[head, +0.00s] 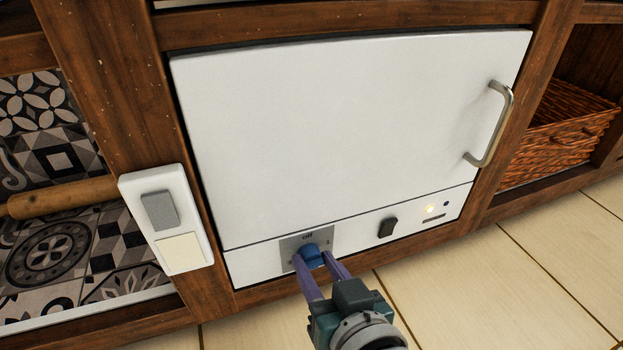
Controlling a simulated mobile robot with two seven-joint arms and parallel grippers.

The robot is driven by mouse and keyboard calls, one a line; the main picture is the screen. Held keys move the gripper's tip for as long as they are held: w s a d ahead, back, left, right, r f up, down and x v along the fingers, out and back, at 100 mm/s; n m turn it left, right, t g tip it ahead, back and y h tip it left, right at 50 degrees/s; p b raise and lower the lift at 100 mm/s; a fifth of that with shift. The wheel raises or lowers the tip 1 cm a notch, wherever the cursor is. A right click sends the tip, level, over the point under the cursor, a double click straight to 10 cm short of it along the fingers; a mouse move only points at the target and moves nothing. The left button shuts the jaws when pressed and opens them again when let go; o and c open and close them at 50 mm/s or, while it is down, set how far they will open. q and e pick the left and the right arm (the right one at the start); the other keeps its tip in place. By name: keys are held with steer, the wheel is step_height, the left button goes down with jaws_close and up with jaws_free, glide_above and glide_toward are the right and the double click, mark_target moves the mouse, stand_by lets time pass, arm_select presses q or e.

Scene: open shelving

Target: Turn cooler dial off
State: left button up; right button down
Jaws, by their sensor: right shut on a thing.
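The cooler (340,130) is a white box with a closed door and a metal handle (495,125), set in the wooden shelving. Its blue dial (308,256) sits on a grey plate (290,243) on the lower front panel, with an "off" mark above it. My right gripper (322,264) comes from below, its purple fingers shut on the dial, one on each side. The fingers partly hide the dial, and I cannot tell its exact setting. My left gripper is not in view.
A black switch (388,227) and a lit yellow lamp (430,209) are right of the dial. A white switch plate (167,220) is on the wooden post at left. A wicker basket (560,140) stands at right. The tiled floor (500,290) in front is clear.

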steer(key=c, duration=0.5)
jaws_free()
steer(key=shift+s+d+r+p, duration=0.1)
steer(key=shift+s+r+p, duration=0.15)
steer(key=shift+p, duration=0.1)
steer(key=p+v, duration=0.6)
steer(key=v, duration=0.3)
steer(key=shift+s, duration=0.15)
